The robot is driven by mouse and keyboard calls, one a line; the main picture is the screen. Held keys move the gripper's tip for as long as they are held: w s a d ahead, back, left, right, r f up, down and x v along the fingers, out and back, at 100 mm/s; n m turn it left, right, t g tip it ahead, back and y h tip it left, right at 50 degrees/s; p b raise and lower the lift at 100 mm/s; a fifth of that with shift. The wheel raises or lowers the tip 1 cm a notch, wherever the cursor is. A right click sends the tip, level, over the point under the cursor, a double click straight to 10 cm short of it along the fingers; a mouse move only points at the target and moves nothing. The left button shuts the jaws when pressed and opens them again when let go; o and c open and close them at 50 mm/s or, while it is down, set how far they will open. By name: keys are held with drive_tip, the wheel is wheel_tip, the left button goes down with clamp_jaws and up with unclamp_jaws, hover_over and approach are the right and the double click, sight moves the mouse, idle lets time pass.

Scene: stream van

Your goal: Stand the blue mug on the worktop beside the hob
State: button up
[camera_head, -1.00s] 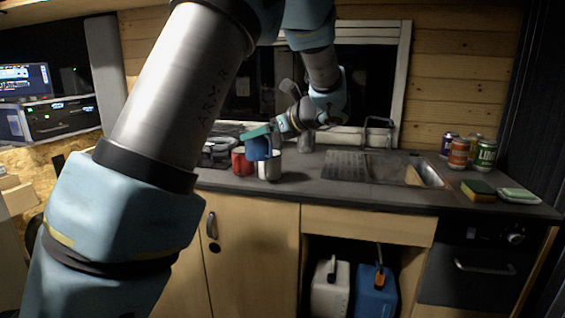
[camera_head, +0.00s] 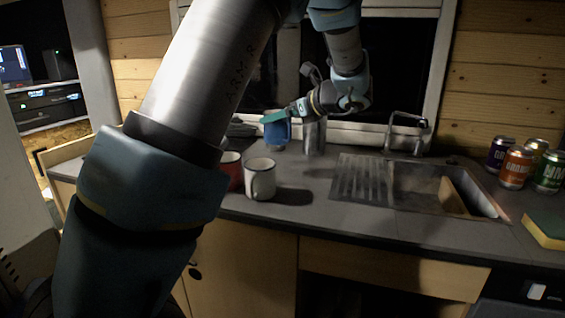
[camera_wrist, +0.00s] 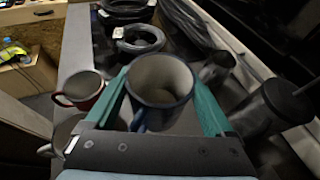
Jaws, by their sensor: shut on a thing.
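The blue mug (camera_head: 277,132) is held upright above the worktop (camera_head: 312,184) by my gripper (camera_head: 276,118), left of the steel canister in the head view. In the wrist view the mug (camera_wrist: 160,82) sits between the two green fingers of my gripper (camera_wrist: 165,85), which are shut on it. Its pale inside faces up and looks empty. In the head view my arm hides most of that area.
A white mug (camera_head: 260,178) and a red mug (camera_head: 231,168) stand near the front edge. A steel canister (camera_head: 314,137) stands at the back. The sink (camera_head: 415,187) is right, with several cans (camera_head: 516,167) beyond. A sponge (camera_head: 545,229) lies at far right.

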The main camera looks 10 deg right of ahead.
wheel_tip(320, 180, down, 9)
drive_tip(key=shift+f+p, duration=0.2)
drive_tip(key=shift+p, duration=0.4)
drive_tip(key=shift+f, duration=0.1)
drive_tip(key=o, duration=1.5)
drive_tip(key=shift+s+d, duration=0.1)
drive_tip(key=shift+d, duration=0.05)
drive_tip(key=b+v, duration=0.1)
drive_tip(key=v, duration=1)
drive_tip(key=shift+s+d+r+b, duration=0.15)
drive_tip(key=shift+s+r+b, duration=0.1)
drive_tip(key=shift+b, duration=0.15)
drive_tip(key=shift+s, duration=0.1)
